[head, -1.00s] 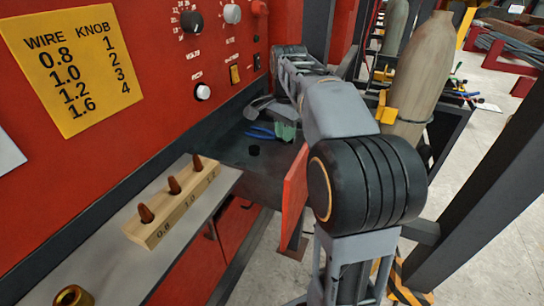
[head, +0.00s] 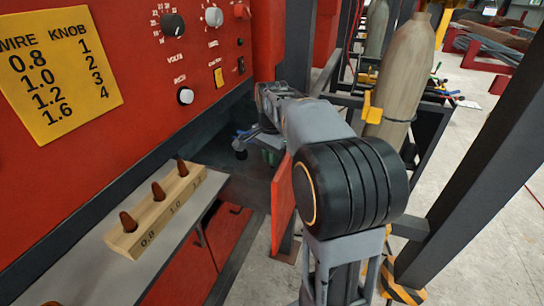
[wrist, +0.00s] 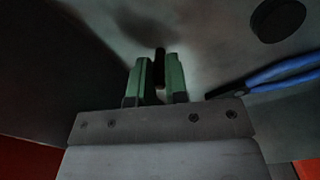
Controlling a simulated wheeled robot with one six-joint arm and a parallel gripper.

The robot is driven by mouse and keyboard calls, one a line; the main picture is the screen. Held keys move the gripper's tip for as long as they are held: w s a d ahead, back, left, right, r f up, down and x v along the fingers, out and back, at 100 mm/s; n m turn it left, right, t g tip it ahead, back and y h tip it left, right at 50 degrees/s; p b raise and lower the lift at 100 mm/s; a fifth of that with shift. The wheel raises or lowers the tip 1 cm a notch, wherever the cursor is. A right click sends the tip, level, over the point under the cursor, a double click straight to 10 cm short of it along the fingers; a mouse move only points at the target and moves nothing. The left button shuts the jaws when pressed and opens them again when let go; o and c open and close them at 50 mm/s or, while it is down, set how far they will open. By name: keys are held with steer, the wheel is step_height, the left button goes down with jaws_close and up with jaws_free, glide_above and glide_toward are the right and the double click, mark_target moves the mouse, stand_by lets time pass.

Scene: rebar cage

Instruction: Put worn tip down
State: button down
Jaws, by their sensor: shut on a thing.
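My gripper (wrist: 158,72) shows green fingers in the wrist view, shut on a small dark worn tip (wrist: 160,58) that sticks out between them. The fingers point at a grey tray surface (wrist: 215,40), and a soft shadow lies beyond the tip. I cannot tell whether the tip touches the surface. In the head view my gripper (head: 270,156) is low over the dark tray (head: 222,163), partly behind my arm, and the tip is hidden there.
Blue-handled pliers (wrist: 265,80) and a black round piece (wrist: 277,18) lie to the right in the wrist view. A wooden block (head: 160,208) with three copper tips stands on a shelf at left. A red panel (head: 283,200) and gas cylinder (head: 402,75) are near my arm.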

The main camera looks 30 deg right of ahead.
steer(key=shift+f, duration=0.15)
steer(key=c, duration=1.1)
jaws_free()
step_height(320, 180, up, 12)
steer(key=shift+r+p, duration=0.2)
steer(key=shift+p, duration=0.75)
